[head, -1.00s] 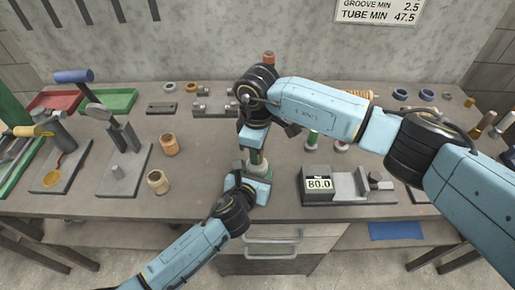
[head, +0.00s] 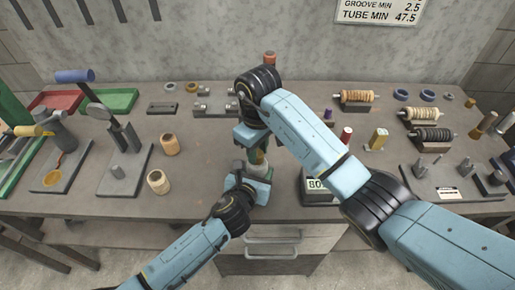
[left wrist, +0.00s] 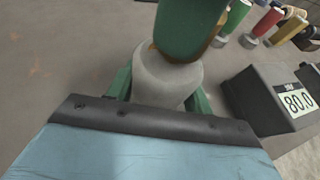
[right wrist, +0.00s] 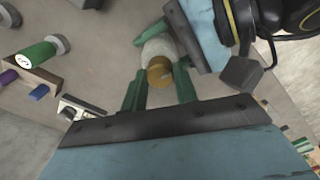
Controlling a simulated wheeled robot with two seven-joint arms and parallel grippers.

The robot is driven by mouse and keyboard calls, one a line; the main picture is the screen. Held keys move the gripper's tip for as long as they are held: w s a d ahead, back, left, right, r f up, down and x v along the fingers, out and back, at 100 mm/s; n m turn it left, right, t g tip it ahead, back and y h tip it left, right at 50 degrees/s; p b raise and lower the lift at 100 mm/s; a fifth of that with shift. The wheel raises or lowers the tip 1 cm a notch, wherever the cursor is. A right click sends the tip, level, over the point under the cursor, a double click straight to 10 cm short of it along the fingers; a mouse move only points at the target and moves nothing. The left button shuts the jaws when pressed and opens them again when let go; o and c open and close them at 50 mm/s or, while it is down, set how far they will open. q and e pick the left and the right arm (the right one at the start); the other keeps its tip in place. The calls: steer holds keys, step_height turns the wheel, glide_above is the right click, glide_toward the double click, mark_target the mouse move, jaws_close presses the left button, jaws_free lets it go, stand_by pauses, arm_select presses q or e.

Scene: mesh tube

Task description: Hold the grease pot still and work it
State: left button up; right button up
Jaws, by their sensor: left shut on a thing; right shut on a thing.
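The grease pot (left wrist: 168,80) is a pale grey-white cylinder standing upright near the bench's front edge, with a brown top (right wrist: 160,72). My left gripper (left wrist: 160,98) is shut around its pale body, green fingers on both sides. My right gripper (right wrist: 159,88) comes from above and is shut on the brown top. In the left wrist view a green finger of it hides much of that top. In the head view the pot (head: 258,170) is partly hidden between my left gripper (head: 250,178) and my right gripper (head: 256,152).
A gauge reading 80.0 (left wrist: 297,100) stands close to the right of the pot, largely hidden by my right arm in the head view. Two tan cylinders (head: 169,144) (head: 158,181) stand to the left. Wound spools (head: 427,114) stand at the right. Bench between is clear.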

stand_by(0.3)
steer(key=o, duration=1)
